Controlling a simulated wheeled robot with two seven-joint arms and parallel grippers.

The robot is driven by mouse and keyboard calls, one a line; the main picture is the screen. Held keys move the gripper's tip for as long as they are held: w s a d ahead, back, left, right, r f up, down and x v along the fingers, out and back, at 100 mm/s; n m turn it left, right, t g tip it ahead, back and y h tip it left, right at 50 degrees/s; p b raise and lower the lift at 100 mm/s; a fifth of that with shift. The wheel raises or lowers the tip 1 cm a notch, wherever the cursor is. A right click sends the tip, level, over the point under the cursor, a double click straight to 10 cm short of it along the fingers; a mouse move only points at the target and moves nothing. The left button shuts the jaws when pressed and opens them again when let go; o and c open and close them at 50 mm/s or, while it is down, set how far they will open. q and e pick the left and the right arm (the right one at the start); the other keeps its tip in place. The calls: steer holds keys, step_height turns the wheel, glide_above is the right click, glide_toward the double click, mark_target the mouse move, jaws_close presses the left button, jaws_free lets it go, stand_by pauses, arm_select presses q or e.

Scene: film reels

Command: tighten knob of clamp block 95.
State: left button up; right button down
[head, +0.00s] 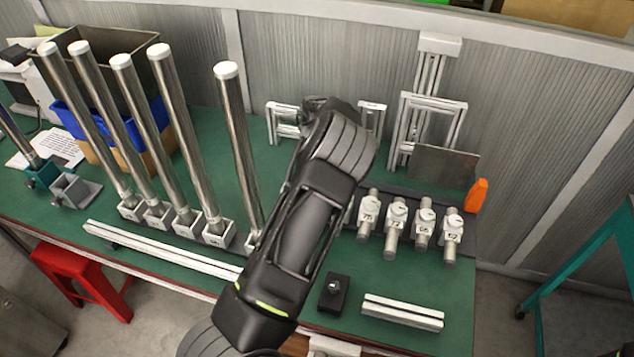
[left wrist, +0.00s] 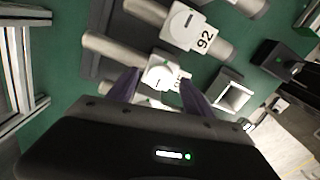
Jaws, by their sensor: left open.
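In the left wrist view, a white clamp block (left wrist: 177,88) with a partly covered number sits just beyond my left gripper (left wrist: 159,78). Only a first digit like a 9 shows, so I cannot fully read 95. Its round pale knob (left wrist: 157,76) has a dark slot mark and lies between the two dark purple fingers, which are open. I cannot tell whether the fingers touch it. Clamp block 92 (left wrist: 187,26) is beside it on a grey rod. In the head view, my dark arm hides the gripper and this block. My right gripper is not in view.
In the head view, several numbered clamp blocks (head: 396,215) stand right of my arm. Tall steel tubes (head: 186,140) rise at the left. A black block (head: 333,294) and white rails (head: 402,311) lie in front. An orange piece (head: 477,195) is at the right edge.

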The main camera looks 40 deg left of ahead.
arm_select(q)
steer(key=shift+f, duration=0.55)
jaws_close()
